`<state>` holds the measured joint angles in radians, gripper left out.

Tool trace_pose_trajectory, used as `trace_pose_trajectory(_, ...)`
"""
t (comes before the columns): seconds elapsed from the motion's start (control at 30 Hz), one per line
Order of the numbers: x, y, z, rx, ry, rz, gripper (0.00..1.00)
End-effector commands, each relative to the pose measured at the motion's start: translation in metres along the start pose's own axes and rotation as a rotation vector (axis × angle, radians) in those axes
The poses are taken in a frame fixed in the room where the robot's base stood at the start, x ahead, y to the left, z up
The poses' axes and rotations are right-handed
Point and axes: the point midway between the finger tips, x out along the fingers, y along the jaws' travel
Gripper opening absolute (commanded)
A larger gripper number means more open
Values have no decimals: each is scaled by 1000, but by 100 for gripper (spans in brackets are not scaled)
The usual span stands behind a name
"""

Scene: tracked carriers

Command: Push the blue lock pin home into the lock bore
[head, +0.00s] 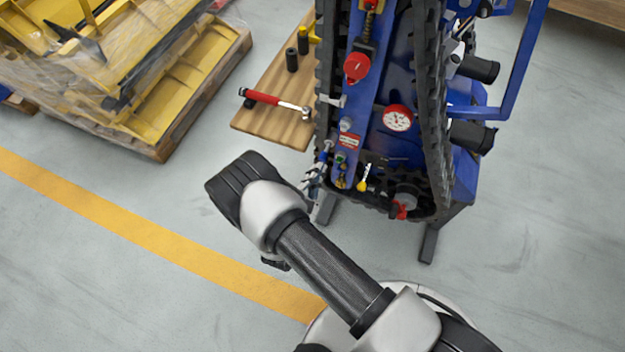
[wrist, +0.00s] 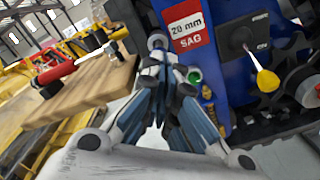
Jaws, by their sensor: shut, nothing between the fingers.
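My gripper (head: 322,160) is at the lower left of the blue tracked carrier (head: 375,95), with its fingers against or close to its panel. In the wrist view my gripper (wrist: 161,62) is shut and empty, its tips just below a round silver fitting (wrist: 157,40). I cannot tell whether they touch it. A green ring (wrist: 195,75) is right of the fingers, with a brass fitting (wrist: 207,92) below it. I cannot make out the blue lock pin or the lock bore for certain; the fingers may hide them.
A yellow-handled lever (wrist: 267,80) is on the panel's right, near the red "20 mm SAG" label (wrist: 187,31). A pallet of yellow parts (head: 160,150) is farther left.

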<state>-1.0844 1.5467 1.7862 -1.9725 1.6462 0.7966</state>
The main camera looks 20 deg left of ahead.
Motion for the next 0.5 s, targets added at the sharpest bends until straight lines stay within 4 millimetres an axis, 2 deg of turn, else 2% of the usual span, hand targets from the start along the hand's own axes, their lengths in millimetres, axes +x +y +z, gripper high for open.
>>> trace_pose_trajectory(0.17,9,0,0,0,-1,-1,0)
trace_pose_trajectory(0.5,10,0,0,0,0,0,0)
